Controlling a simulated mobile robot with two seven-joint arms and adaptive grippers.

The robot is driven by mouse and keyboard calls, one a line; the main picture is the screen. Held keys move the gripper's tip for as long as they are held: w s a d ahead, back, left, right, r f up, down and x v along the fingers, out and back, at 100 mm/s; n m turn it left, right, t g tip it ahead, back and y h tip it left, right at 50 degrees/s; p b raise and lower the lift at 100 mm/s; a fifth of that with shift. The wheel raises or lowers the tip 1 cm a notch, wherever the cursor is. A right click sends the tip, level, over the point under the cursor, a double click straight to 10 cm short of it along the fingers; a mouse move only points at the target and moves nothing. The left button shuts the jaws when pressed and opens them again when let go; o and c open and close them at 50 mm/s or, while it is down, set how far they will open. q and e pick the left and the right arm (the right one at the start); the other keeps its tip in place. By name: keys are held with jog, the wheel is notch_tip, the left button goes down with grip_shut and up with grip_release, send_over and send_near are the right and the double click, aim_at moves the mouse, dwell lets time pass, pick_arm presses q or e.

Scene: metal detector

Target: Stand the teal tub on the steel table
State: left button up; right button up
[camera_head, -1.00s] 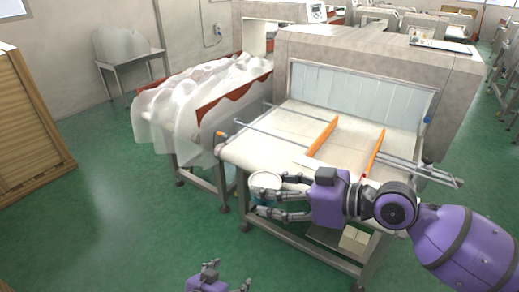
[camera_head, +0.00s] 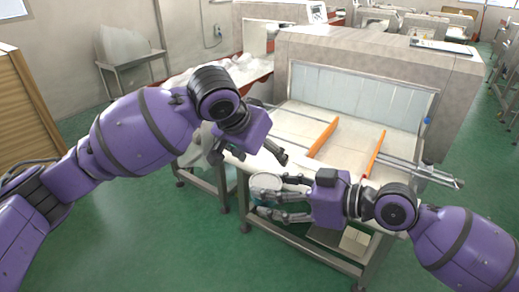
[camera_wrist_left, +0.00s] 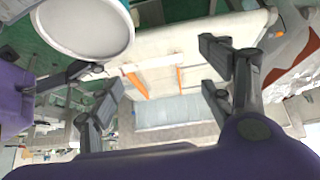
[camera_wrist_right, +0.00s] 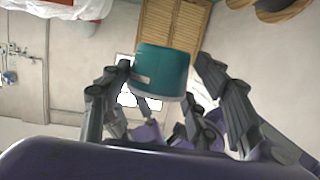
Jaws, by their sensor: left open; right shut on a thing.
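The teal tub (camera_head: 266,184) has a pale round top that faces up. My right gripper (camera_head: 276,196) is shut on its side and holds it in front of the conveyor's near edge, above the floor. The tub also shows between the fingers in the right wrist view (camera_wrist_right: 160,72). My left gripper (camera_head: 250,159) is open and empty, above and a little left of the tub, over the conveyor's near left corner. In the left wrist view the tub's pale face (camera_wrist_left: 85,28) is at upper left, apart from the fingers. A small steel table (camera_head: 133,60) stands by the back wall, bearing a cloudy covered thing.
The metal detector (camera_head: 375,75) stands behind the conveyor belt (camera_head: 290,130), which carries orange guides (camera_head: 322,138) and steel rods. A wooden shutter-like cabinet (camera_head: 28,115) is at the left. Boxes (camera_head: 354,240) sit below the conveyor. Green floor is clear in front.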

aim_at(267, 183)
pick_arm(q)
jog(key=s+r+g+y, duration=0.2)
jog(key=s+r+g, duration=0.1)
jog(key=s+r, duration=0.65)
jog(key=shift+n, duration=0.4)
jog(key=x, duration=0.8)
jog(key=s+a+x, duration=0.1)
jog(key=x, duration=0.4)
jog(key=shift+f, duration=0.2)
jog(key=shift+c, duration=0.5)
jog(key=shift+s, duration=0.1)
jog(key=c, duration=1.1)
jog(key=shift+c, duration=0.5)
pick_arm(e)
jog(key=o, duration=1.3)
